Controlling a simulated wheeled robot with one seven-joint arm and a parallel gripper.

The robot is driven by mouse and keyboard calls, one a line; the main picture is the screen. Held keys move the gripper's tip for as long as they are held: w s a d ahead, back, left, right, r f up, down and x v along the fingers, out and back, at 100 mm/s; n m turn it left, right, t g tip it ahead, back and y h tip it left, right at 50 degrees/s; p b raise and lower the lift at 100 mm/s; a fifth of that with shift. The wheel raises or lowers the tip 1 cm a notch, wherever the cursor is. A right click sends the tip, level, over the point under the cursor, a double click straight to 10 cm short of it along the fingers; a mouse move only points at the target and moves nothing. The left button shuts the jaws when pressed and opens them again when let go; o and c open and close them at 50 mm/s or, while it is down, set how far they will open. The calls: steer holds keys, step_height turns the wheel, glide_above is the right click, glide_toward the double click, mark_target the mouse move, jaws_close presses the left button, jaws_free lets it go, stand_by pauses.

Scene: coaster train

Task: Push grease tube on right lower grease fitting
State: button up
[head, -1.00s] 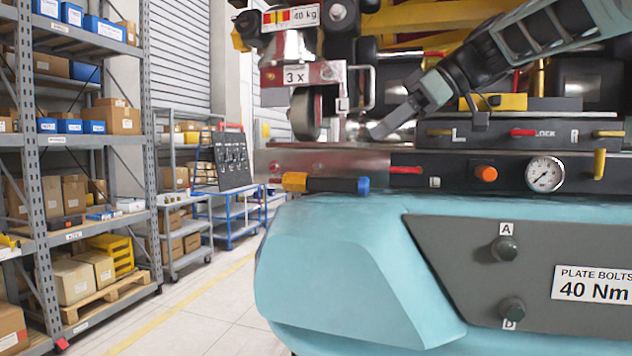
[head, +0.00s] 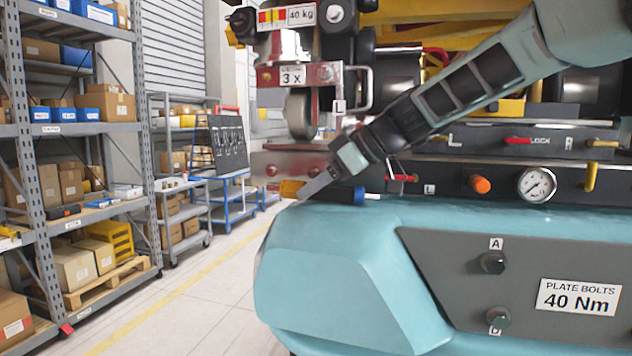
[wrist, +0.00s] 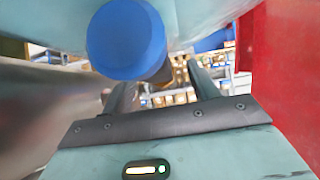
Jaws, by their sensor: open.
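A dark tube-like piece with an orange end (head: 290,188) and a blue cap (head: 359,196) lies level along the dark rail; I cannot tell whether it is the grease tube. My gripper (head: 308,190) is in front of it, pointing down-left and hiding its middle. In the wrist view the blue cap (wrist: 126,40) is large and close, with its dark body reaching away toward my open gripper (wrist: 163,88). I cannot tell whether the fingers touch it. I cannot make out the right lower grease fitting; the arm covers part of the rail.
The teal body (head: 335,270) has a grey plate (head: 440,262) with knobs marked A and D. The rail carries an orange knob (head: 481,185) and a gauge (head: 537,184). A wheel (head: 300,113) is above. Shelving (head: 150,190) and open floor are at left.

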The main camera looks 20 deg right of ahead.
steer(key=shift+w+a+f, duration=0.2)
steer(key=shift+a+f, duration=0.05)
steer(key=shift+c, duration=0.3)
jaws_close()
